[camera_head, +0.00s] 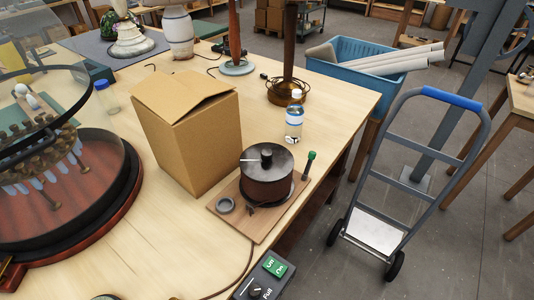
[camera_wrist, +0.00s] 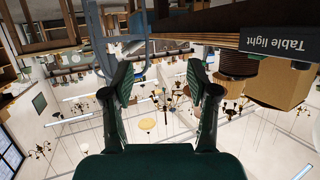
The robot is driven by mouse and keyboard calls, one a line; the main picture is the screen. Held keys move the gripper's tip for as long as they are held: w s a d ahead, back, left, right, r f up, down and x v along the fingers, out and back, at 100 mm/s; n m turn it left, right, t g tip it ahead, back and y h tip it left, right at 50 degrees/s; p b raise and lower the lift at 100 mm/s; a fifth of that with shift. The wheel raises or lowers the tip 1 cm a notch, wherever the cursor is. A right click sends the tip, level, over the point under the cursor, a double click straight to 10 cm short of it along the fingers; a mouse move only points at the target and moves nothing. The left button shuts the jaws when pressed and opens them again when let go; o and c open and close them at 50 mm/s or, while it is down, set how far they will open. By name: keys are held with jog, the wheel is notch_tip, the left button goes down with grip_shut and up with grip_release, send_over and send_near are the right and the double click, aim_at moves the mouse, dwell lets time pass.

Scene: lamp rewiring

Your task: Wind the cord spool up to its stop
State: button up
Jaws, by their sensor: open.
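The cord spool (camera_head: 267,176) is a dark brown drum with a black top and a central knob. It stands upright on a wooden base board (camera_head: 228,210) near the table's right edge. A white mark shows on the left of its top. In the wrist view the spool (camera_wrist: 237,64) appears upside down, beyond the fingers on the upper right. My gripper (camera_wrist: 165,88) is open and empty, apart from the spool. It does not show in the head view.
A cardboard box (camera_head: 190,130) stands just behind and left of the spool. A bottle (camera_head: 294,122) and a green-topped tool (camera_head: 309,165) are close by. A hand truck (camera_head: 410,185) stands on the right floor.

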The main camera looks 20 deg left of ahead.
jog(key=w+a+f+n+y, duration=0.1)
jog(key=w+a, duration=0.1)
jog(key=w, duration=0.5)
jog(key=w+a+y, duration=0.1)
jog(key=w+a, duration=0.2)
jog(key=w, duration=0.3)
jog(key=n+g+y, duration=0.6)
jog(key=n+y, duration=0.2)
jog(key=n, duration=0.1)
send_near(270, 155)
jog(key=x, duration=1.1)
jog(key=shift+w+a, duration=0.1)
jog(key=shift+a, duration=0.1)
grip_shut()
